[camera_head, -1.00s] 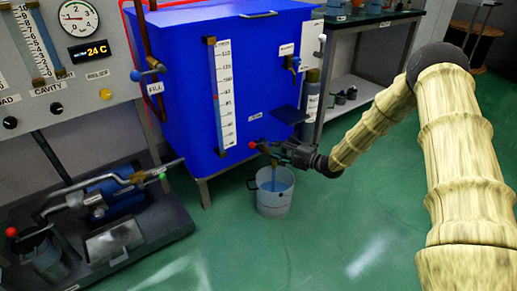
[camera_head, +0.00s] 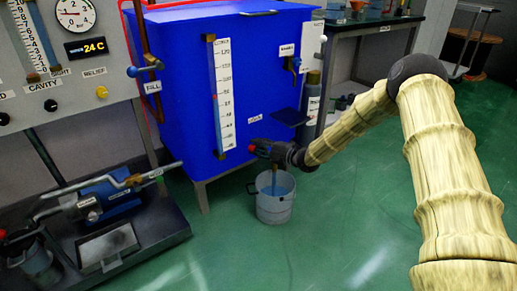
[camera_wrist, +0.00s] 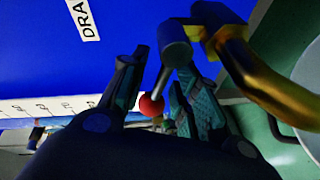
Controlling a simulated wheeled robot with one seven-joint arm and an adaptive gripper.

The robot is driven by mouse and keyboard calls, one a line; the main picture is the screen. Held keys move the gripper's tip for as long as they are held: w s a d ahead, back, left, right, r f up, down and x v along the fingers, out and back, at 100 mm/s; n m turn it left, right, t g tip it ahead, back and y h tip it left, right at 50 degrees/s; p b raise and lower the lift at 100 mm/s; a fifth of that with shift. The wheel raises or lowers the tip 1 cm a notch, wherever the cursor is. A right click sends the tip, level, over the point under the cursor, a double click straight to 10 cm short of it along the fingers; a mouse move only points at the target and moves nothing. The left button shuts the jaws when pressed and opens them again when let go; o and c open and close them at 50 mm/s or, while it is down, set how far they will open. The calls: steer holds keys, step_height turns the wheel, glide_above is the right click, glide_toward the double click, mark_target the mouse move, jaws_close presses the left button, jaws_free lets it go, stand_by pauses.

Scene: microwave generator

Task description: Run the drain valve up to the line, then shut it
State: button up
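The drain valve is low on the front of the blue tank (camera_head: 180,60). Its lever has a red ball knob (camera_wrist: 150,106) that shows between my fingers in the wrist view. My gripper (camera_head: 262,150) is at the valve, its fingers apart on either side of the lever, with a gap beside the knob. The valve body (camera_wrist: 175,45) and brass spout (camera_wrist: 250,72) are close by. The tank's level gauge (camera_head: 224,100) has a red marker; the exact level is too small to read.
A fill valve (camera_head: 146,71) is on the pipe left of the tank. A pump bench (camera_head: 110,245) stands at the lower left, below a gauge panel (camera_head: 90,60). A dark bench (camera_head: 375,22) stands behind. The green floor (camera_head: 350,240) is clear right of the bucket.

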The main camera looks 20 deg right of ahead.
jaws_close()
steer(key=shift+f, duration=0.1)
